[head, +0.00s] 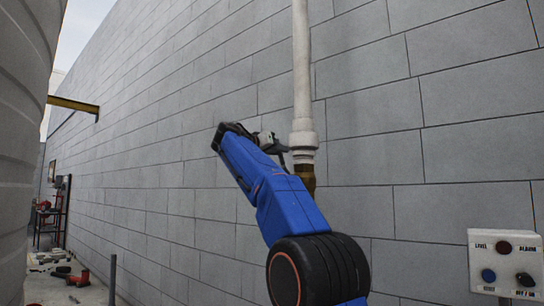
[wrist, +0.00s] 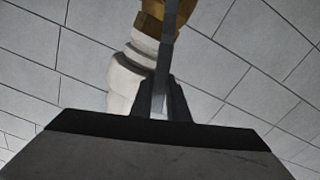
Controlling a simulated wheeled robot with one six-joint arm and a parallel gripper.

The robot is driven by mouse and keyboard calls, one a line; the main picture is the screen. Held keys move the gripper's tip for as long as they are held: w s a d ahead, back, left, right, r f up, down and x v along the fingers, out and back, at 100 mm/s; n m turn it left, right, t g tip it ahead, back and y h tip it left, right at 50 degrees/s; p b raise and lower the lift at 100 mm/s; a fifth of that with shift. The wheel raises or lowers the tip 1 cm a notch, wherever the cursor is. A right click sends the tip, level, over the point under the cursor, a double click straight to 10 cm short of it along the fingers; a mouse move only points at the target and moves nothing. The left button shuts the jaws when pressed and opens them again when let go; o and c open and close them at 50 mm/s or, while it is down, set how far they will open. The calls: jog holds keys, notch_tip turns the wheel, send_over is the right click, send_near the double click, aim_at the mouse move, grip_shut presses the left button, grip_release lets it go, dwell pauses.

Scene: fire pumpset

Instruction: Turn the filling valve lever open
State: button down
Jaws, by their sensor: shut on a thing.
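The filling valve is a brass body (head: 307,178) at the lower end of a white vertical pipe (head: 303,70) in the head view. My blue arm partly hides it. My gripper (head: 280,150) is beside the valve, on its left. In the wrist view the brass body (wrist: 150,20) shows at the top, with the white pipe (wrist: 125,78) below it. The lever is a thin grey bar (wrist: 168,35) that runs from the valve down between my fingers. My gripper (wrist: 160,100) is shut on the lever. The lever cannot be made out clearly in the head view.
A grey block wall (head: 420,100) stands close behind the pipe. A control box (head: 506,264) with several knobs is at the lower right. A large grey tank (head: 22,150) stands at the left edge. Floor with tools (head: 75,278) lies far at the lower left.

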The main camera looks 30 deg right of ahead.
jog(key=shift+s+d+r+m, duration=0.2)
jog(key=shift+s+m, duration=0.35)
jog(key=shift+s, duration=0.05)
jog(key=shift+s+d+r+m, duration=0.15)
jog(key=shift+s+m, duration=0.4)
jog(key=shift+s+d+m, duration=0.25)
jog(key=shift+s+m, duration=0.4)
jog(key=shift+m, duration=0.05)
jog(key=c, duration=1.7)
grip_release()
jog(key=shift+s, duration=0.1)
jog(key=v, duration=1.7)
jog(key=shift+a, duration=0.25)
